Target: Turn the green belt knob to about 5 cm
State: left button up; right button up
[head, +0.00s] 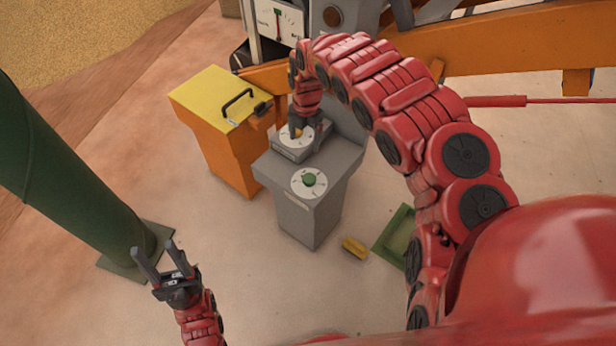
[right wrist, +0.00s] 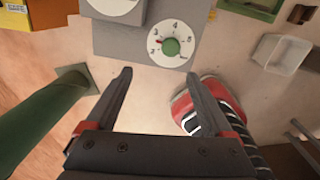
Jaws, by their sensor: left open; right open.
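The green belt knob (head: 309,180) sits at the centre of a white dial on the front of the grey pedestal (head: 300,222). In the right wrist view the green knob (right wrist: 172,46) is beyond my fingertips, with scale numbers around it and a small red mark to its upper left. My right gripper (head: 298,130) is open and empty, over the rear dial in the head view; an orange-yellow spot shows between its fingers. It also shows in the right wrist view (right wrist: 159,76), apart from the green knob. My left gripper (head: 155,250) is open and empty at the lower left.
An orange bin with a yellow lid (head: 215,95) stands left of the pedestal. A green post (head: 70,185) rises at the left. A yellow block (head: 355,248) and a green tray (head: 388,240) lie right of the pedestal.

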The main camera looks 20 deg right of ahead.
aim_at(309, 178)
jog(key=shift+g, duration=0.3)
jog(key=f, duration=0.5)
jog(key=s+f+b, duration=0.1)
jog(key=f, duration=0.9)
jog(key=shift+s+d+f+b, duration=0.2)
jog(key=shift+d+f+b, duration=0.05)
jog(key=shift+d+b, duration=0.1)
jog(key=shift+d+f, duration=0.15)
jog(key=shift+f, duration=0.6)
jog(key=shift+c, duration=0.2)
jog(key=c, duration=1.3)
